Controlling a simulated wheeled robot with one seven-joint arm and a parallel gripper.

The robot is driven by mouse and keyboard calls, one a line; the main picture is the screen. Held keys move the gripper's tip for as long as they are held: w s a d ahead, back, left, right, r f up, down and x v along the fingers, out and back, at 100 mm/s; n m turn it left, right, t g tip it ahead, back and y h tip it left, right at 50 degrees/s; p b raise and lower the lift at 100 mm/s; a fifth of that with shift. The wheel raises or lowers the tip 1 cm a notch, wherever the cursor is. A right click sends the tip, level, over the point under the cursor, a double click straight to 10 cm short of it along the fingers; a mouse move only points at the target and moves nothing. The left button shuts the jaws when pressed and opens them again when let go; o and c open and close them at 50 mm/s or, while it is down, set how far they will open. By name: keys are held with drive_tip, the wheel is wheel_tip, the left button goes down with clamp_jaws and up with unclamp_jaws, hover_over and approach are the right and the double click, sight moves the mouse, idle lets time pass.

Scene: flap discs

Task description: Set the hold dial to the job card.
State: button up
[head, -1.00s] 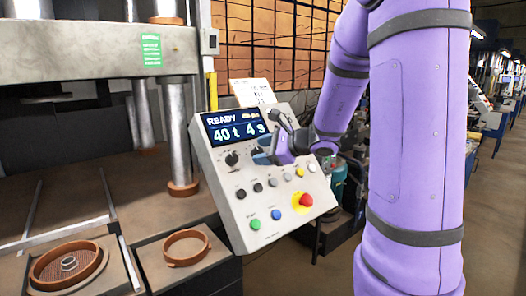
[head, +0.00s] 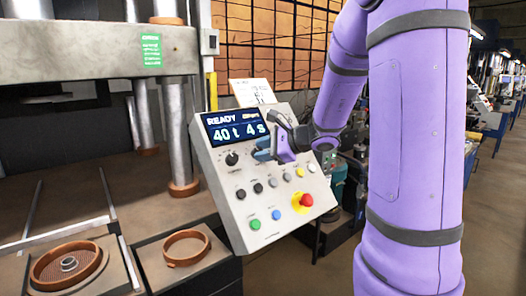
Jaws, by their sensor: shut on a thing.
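The control panel (head: 222,195) stands tilted beside the press, and its display (head: 236,127) reads READY, 40 t, 4 s. A black dial (head: 232,159) sits at the left below the display. My gripper (head: 262,153) is at the panel face just right of that dial, below the display's right part. It is shut on a knob that I take for the hold dial; the fingers hide it. The job card (head: 252,91) is a pale sheet behind the top of the panel; its writing is too small to read.
Several push buttons and a red emergency stop (head: 306,200) on a yellow plate lie below my gripper. A brown ring (head: 186,248) and a ring mould (head: 68,266) lie at the lower left. Press columns stand behind. The aisle at the right is free.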

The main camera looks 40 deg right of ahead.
drive_tip(key=shift+n+g, duration=1.1)
drive_tip(key=shift+n, duration=1.1)
drive_tip(key=o, duration=0.9)
drive_tip(key=shift+d+r, duration=0.1)
drive_tip(key=v, duration=1)
drive_tip(key=shift+s+d, duration=0.2)
drive_tip(key=shift+d, duration=0.05)
drive_tip(key=shift+a+r, duration=0.1)
drive_tip(key=shift+r, duration=0.05)
